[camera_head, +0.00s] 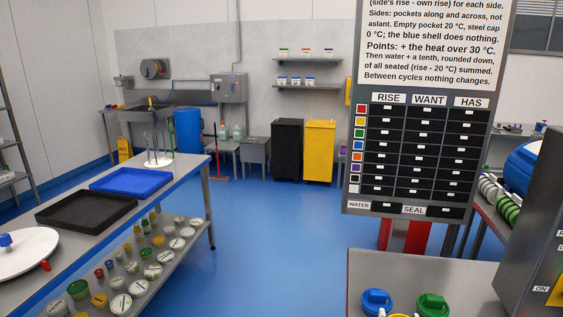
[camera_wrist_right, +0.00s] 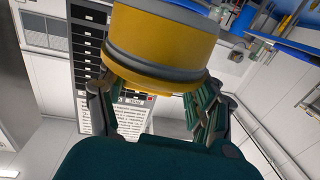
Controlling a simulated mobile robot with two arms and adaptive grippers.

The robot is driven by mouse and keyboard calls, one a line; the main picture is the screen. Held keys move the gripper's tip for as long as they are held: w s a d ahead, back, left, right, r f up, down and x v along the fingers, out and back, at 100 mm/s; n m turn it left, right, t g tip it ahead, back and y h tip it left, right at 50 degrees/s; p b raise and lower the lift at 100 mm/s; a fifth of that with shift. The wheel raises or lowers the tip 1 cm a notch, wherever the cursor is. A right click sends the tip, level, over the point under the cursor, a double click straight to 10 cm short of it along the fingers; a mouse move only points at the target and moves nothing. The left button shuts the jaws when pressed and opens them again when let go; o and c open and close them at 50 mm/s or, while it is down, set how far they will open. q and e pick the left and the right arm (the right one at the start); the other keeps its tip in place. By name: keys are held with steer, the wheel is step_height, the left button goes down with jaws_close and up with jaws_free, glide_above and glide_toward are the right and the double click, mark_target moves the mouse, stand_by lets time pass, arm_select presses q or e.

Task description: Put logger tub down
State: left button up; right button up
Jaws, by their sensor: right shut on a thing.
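My right gripper (camera_wrist_right: 160,88) shows in the right wrist view, its fingers closed on both sides of a yellow tub (camera_wrist_right: 163,42) with dark grey bands. The tub hangs tilted in that picture, and its upper part is cut off by the frame edge. No writing on it can be read, so I cannot tell by label that it is the logger tub. Neither gripper shows in the head view. My left gripper is in no view.
A grey worktop (camera_head: 365,275) at the bottom right bears a blue-topped item (camera_head: 376,300) and a green-topped item (camera_head: 432,304). A steel bench (camera_head: 190,172) on the left holds a blue tray (camera_head: 131,180) and a black tray (camera_head: 86,210). The blue floor (camera_head: 275,235) between is clear.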

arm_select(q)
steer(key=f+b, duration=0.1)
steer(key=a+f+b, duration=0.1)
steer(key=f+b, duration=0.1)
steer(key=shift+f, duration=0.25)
arm_select(e)
steer(key=s+a+r, duration=0.1)
steer(key=s+a, duration=0.2)
steer(key=s, duration=0.3)
steer(key=s+a+r+n+y, duration=0.1)
steer(key=s+a, duration=0.2)
steer(key=s, duration=0.3)
steer(key=s+a+r+y, duration=0.1)
steer(key=s+a, duration=0.2)
steer(key=s, duration=0.4)
